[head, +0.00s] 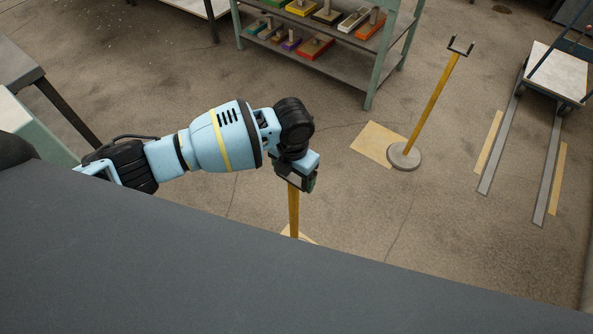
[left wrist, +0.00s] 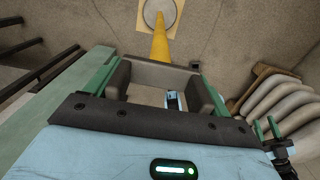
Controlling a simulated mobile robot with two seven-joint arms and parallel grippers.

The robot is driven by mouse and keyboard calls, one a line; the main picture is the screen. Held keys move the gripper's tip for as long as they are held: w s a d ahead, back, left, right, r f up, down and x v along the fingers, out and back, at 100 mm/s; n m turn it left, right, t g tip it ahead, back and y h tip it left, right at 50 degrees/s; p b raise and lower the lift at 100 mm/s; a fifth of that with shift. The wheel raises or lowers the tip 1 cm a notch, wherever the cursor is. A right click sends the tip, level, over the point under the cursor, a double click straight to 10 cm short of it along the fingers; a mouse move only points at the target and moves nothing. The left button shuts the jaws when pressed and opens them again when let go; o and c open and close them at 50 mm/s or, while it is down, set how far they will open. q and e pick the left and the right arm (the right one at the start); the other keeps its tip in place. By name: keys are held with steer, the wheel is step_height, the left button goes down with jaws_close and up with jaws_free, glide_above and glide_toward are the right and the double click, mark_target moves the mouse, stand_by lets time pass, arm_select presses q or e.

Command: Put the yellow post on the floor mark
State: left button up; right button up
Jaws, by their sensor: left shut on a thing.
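My left gripper (head: 296,184) is shut on the upper part of a yellow post (head: 293,212), which hangs or stands below it, roughly upright. In the left wrist view the yellow post (left wrist: 160,45) runs from between the fingers (left wrist: 165,88) to a round grey base (left wrist: 159,13). A tan floor mark (left wrist: 182,8) shows around that base. In the head view the dark surface hides the base, and only a bit of the tan mark (head: 302,235) shows. I cannot tell whether the base touches the floor. A small green-and-black part, possibly my right gripper (left wrist: 266,128), shows at the right.
A second yellow post (head: 430,108) with a forked top stands upright, its base at the corner of another tan mark (head: 369,144). A shelf (head: 320,62) with coloured trays stands behind. A cart (head: 553,73) and grey floor strips (head: 500,140) are at the right.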

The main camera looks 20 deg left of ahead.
arm_select(q)
steer(key=shift+a+r, duration=0.2)
steer(key=shift+r, duration=0.15)
steer(key=shift+f, duration=1.95)
steer(key=o, duration=2)
steer(key=shift+s+f, duration=0.2)
steer(key=shift+s, duration=0.05)
steer(key=shift+c, duration=0.2)
step_height(320, 180, up, 12)
steer(key=shift+r+p, duration=0.1)
steer(key=shift+p, duration=0.4)
